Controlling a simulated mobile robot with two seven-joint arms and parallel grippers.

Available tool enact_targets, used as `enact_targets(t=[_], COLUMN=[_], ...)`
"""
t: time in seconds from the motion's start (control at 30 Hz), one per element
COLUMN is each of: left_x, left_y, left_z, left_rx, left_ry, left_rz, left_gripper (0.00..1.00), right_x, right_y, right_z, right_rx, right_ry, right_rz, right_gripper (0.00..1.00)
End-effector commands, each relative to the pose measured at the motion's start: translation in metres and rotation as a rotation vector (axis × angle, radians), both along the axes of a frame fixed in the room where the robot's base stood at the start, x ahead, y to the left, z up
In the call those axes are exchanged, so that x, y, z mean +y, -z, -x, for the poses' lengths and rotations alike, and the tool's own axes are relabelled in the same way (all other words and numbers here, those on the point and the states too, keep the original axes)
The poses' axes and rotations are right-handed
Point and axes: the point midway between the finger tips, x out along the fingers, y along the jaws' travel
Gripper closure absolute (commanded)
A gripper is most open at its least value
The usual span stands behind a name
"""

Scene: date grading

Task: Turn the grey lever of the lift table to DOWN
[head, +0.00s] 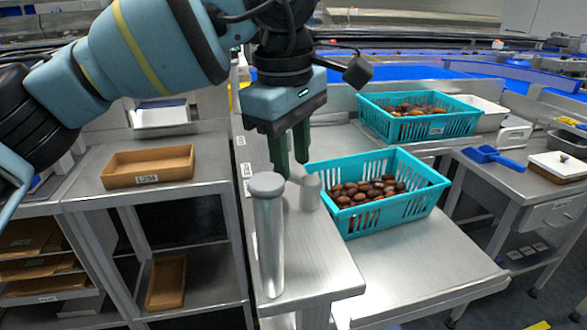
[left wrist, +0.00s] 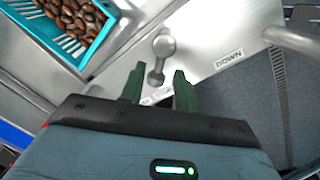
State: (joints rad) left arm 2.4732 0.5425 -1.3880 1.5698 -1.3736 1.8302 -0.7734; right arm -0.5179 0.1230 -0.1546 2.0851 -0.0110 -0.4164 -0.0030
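The grey lever (left wrist: 161,58) shows in the left wrist view as a short bar with a rounded end, on a steel surface. A white label reading DOWN (left wrist: 229,59) is to its right, and the lever does not point at it. My left gripper (left wrist: 157,74) is open, its two green fingers on either side of the lever's near end; contact cannot be told. In the head view my left gripper (head: 292,168) points down over the narrow steel top, beside a short grey cylinder (head: 309,192) that may be part of the lever. My right gripper is not in view.
A tall grey post with a round cap (head: 267,185) stands just in front of the gripper. A teal crate (head: 345,221) of dates is close on the right, another teal crate (head: 450,127) behind it. A brown tray (head: 110,177) lies on the left table.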

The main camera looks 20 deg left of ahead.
Motion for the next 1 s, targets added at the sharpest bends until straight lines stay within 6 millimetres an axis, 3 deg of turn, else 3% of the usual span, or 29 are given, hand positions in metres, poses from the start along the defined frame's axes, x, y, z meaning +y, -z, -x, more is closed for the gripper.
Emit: enact_targets(t=[0.2, 0.53, 0.8, 1.0], left_x=[-0.001, -0.001, -0.001, -0.001], left_y=[0.022, 0.026, 0.025, 0.025], left_z=[-0.002, -0.003, -0.003, -0.002], left_rx=[-0.001, -0.001, -0.001, -0.001], left_ry=[0.001, 0.0, 0.0, -0.002], left_rz=[0.001, 0.001, 0.001, 0.001], left_gripper=[0.68, 0.68, 1.0, 1.0], right_x=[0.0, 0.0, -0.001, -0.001], right_y=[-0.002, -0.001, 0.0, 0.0], right_z=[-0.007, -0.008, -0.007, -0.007], right_rx=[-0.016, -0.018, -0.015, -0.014], right_ry=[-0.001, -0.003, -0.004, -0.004], right_rz=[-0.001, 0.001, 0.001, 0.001], right_gripper=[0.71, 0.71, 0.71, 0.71])
